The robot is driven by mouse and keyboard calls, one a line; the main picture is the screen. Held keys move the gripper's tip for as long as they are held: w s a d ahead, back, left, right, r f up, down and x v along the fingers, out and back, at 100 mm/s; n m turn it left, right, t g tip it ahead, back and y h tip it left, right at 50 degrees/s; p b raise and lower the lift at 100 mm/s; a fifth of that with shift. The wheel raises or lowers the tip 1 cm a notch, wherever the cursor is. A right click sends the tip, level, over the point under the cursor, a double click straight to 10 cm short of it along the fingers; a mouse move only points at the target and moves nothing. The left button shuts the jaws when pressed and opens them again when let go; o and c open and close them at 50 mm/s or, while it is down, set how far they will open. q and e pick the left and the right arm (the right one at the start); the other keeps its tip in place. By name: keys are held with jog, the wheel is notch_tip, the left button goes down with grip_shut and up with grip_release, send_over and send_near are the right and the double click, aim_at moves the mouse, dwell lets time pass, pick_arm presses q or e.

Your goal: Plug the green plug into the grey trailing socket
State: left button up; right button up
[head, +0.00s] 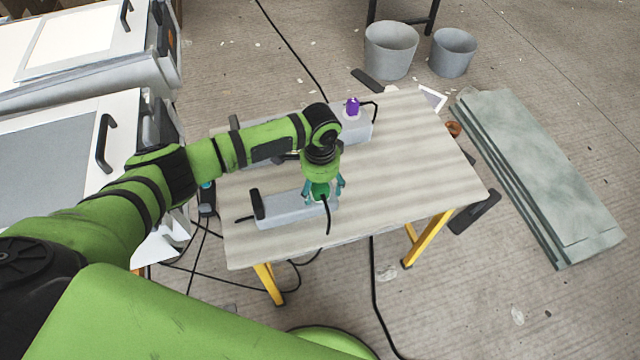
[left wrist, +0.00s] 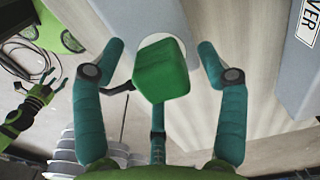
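The green plug (left wrist: 162,72) is a blocky green body with a black cord. In the left wrist view it stands over a round white socket face (left wrist: 158,38) on the grey trailing socket (left wrist: 118,14); I cannot tell whether it is fully seated. In the head view the grey trailing socket (head: 285,210) lies near the table's front edge, with the green plug (head: 321,193) at its right end. My left gripper (head: 323,186) is above it, its teal fingers apart on both sides of the plug with gaps showing. My right gripper (left wrist: 52,80) shows small in the left wrist view, fingers spread.
Another grey block (head: 357,128) with a purple plug (head: 352,106) sits at the table's back. The table (head: 420,160) is clear on the right. Black cables hang and lie around the yellow legs. Two grey buckets (head: 390,50) and stacked slabs (head: 540,175) are on the floor.

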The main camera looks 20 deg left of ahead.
pick_arm(q)
jog(key=shift+r, duration=0.1)
notch_tip(320, 180, up, 12)
dwell(0.5)
dwell(0.4)
